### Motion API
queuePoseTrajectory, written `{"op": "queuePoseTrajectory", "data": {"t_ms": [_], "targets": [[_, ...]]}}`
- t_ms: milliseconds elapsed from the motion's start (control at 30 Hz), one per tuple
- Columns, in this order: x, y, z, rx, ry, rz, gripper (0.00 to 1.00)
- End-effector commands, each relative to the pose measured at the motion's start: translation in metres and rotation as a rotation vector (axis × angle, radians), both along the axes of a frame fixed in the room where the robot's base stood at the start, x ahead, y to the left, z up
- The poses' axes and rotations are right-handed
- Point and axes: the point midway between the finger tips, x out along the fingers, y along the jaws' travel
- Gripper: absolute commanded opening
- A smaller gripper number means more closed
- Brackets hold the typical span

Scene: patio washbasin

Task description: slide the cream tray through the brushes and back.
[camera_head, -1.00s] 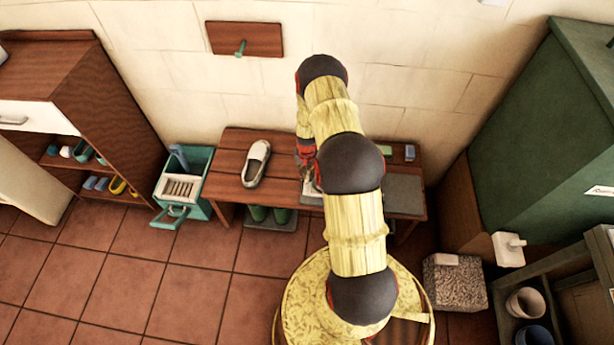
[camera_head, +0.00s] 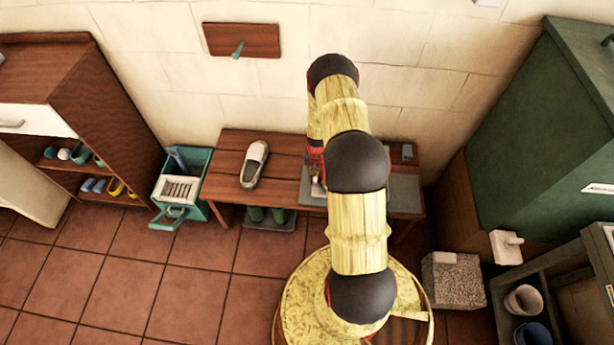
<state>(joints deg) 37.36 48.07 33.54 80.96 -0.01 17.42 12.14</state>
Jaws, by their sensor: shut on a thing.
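My gripper (camera_head: 316,170) is over the wooden bench, mostly hidden behind my own arm. It is shut on a small pale piece (camera_head: 318,188), which looks like part of the cream tray. Only a sliver of this piece shows, at the grey mat on the bench, so its full shape is hidden. The grey mat (camera_head: 403,192) shows on both sides of my arm. No brushes can be made out; my arm covers the middle of the mat.
A pale shoe (camera_head: 254,165) lies on the bench (camera_head: 225,165), left of my gripper. A blue block (camera_head: 407,151) is at the bench's right back. Green boots (camera_head: 268,215) stand below. A teal box (camera_head: 200,172) with a slotted pale insert stands left. A green cabinet (camera_head: 550,140) is right.

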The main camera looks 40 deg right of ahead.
Motion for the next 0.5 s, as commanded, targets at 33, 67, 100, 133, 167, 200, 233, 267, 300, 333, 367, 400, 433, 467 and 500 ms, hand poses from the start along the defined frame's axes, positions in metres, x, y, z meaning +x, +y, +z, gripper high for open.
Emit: {"op": "queuePoseTrajectory", "data": {"t_ms": [33,67,100,133,167,200,233,267,300,333,367,400,433,467,500], "targets": [[-0.01,-0.009,0.001,0.001,0.001,-0.006,0.0],[-0.015,-0.013,0.001,0.001,0.001,-0.006,0.0],[-0.022,-0.019,0.001,0.0,0.0,-0.006,0.0],[-0.027,-0.024,0.001,0.0,0.0,-0.006,0.0],[-0.032,-0.028,0.001,0.0,0.0,-0.005,0.0],[-0.039,-0.034,0.001,0.0,0.0,-0.006,0.0],[-0.044,-0.037,0.001,0.0,0.0,-0.005,0.0],[-0.049,-0.041,0.001,0.001,0.001,-0.006,0.0],[-0.054,-0.046,0.001,0.001,0.001,-0.005,0.0],[-0.059,-0.05,0.001,0.001,0.001,-0.004,0.0],[-0.063,-0.054,0.0,0.0,0.0,-0.005,0.0],[-0.067,-0.057,0.0,0.0,0.0,-0.004,0.0],[-0.071,-0.06,0.0,0.0,0.0,-0.004,0.0],[-0.074,-0.063,0.0,0.0,0.0,-0.004,0.0],[-0.078,-0.066,0.0,0.0,0.0,-0.004,0.0]]}}
